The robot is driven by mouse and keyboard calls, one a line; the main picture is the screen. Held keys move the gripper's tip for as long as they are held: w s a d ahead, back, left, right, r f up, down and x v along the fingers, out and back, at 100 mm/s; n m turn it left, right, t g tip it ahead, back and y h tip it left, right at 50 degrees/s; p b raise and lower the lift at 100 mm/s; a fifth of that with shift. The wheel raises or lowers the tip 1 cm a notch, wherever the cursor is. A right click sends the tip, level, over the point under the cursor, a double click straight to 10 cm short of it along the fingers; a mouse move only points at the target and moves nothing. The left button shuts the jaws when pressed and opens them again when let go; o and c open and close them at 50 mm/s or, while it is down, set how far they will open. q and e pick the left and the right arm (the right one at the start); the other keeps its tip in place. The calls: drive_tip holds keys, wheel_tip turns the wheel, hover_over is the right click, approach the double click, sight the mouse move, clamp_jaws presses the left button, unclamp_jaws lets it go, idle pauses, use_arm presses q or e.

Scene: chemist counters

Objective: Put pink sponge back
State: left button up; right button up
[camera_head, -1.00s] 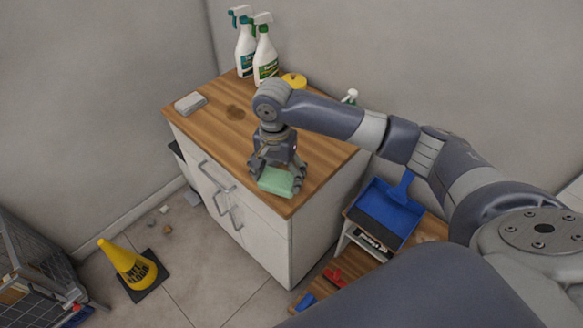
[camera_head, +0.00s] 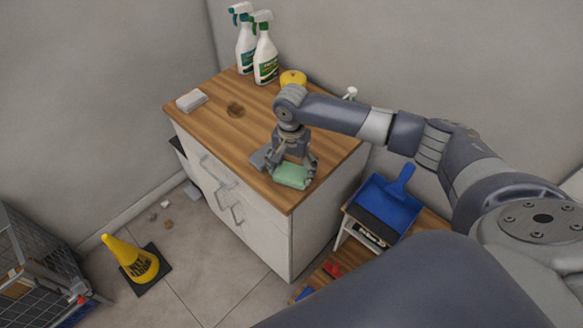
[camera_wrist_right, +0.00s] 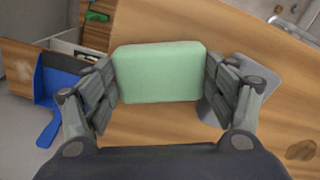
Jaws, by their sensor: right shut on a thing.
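No pink sponge shows in these views. My right gripper (camera_head: 293,177) is shut on a pale green sponge (camera_head: 291,176) near the front right corner of the wooden-topped cabinet (camera_head: 207,120). In the right wrist view the green sponge (camera_wrist_right: 158,72) sits between the two fingers of my right gripper (camera_wrist_right: 160,85), with a finger against each short side. I cannot tell for certain whether the sponge touches the counter top. My left gripper is not in view.
A flat grey item (camera_head: 260,159) lies just left of my gripper. A light grey block (camera_head: 191,100), two spray bottles (camera_head: 265,55) and a yellow round item (camera_head: 293,78) stand farther back. A blue dustpan (camera_head: 386,207) rests right.

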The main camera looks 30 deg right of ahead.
sight(291, 172)
drive_tip(key=o, duration=1.1)
drive_tip(key=shift+f, duration=0.1)
wheel_tip(291, 172, up, 12)
drive_tip(key=shift+r+b, duration=0.15)
drive_tip(key=shift+b, duration=0.7)
